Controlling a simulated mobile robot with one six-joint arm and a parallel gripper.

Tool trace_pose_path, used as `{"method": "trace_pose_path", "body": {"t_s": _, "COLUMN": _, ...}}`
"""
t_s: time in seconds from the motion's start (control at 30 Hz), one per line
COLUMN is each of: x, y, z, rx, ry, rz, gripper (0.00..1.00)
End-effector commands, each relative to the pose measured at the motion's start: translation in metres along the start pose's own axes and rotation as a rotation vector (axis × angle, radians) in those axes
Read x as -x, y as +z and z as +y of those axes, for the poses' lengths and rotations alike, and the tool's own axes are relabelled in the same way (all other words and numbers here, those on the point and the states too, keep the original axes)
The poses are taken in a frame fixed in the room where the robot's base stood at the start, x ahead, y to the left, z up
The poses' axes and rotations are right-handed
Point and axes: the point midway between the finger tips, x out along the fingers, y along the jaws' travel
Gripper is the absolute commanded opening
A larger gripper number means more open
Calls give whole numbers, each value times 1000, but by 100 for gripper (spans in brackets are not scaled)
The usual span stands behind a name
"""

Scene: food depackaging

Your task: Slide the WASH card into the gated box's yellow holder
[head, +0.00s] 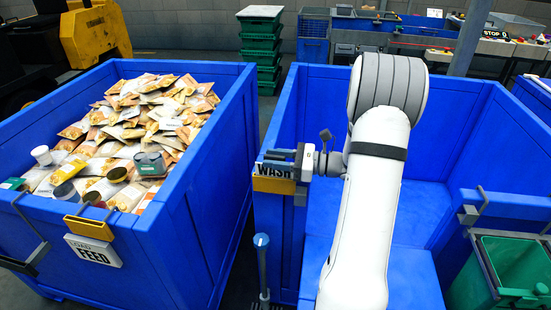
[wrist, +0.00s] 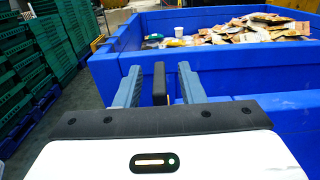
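The white WASH card (head: 273,170) stands at the near left corner of the gated box (head: 277,222), lettering facing me. Its lower edge meets the yellow holder (head: 273,186); how deep it sits is hard to tell. My gripper (head: 284,156) is right at the card, reaching in from the right. In the wrist view my gripper (wrist: 159,82) has its two grey fingers spread, with a dark upright bar (wrist: 159,85) between them. Gaps show on both sides of the bar. The card's lettering is not visible in the wrist view.
A blue bin (head: 185,215) full of food packets stands left, with a FEED card (head: 93,250) on its front. A narrow gap separates the boxes. A blue-topped post (head: 262,242) stands below the card. A green bin (head: 515,265) is at right.

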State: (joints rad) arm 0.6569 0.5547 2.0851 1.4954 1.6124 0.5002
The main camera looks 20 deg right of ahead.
Motion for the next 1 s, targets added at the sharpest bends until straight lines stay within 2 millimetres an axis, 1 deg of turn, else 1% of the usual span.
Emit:
{"method": "trace_pose_path", "body": {"t_s": 0.17, "x": 1, "y": 0, "z": 0, "rx": 0, "ry": -1, "rz": 0, "gripper": 36}}
{"method": "trace_pose_path", "body": {"t_s": 0.27, "x": 10, "y": -1, "z": -1, "rx": 0, "ry": -2, "rz": 1, "gripper": 36}}
{"method": "trace_pose_path", "body": {"t_s": 0.5, "x": 51, "y": -1, "z": -1, "rx": 0, "ry": -5, "rz": 1, "gripper": 36}}
{"method": "trace_pose_path", "body": {"t_s": 0.6, "x": 65, "y": -1, "z": -1, "rx": 1, "ry": -3, "rz": 0, "gripper": 36}}
{"method": "trace_pose_path", "body": {"t_s": 0.7, "x": 74, "y": -1, "z": -1, "rx": 1, "ry": -3, "rz": 0, "gripper": 36}}
{"method": "trace_pose_path", "body": {"t_s": 0.8, "x": 78, "y": 0, "z": 0, "rx": 0, "ry": -1, "rz": 0, "gripper": 36}}
{"method": "trace_pose_path", "body": {"t_s": 1.0, "x": 79, "y": 0, "z": 0, "rx": 0, "ry": 0, "rz": 0, "gripper": 36}}
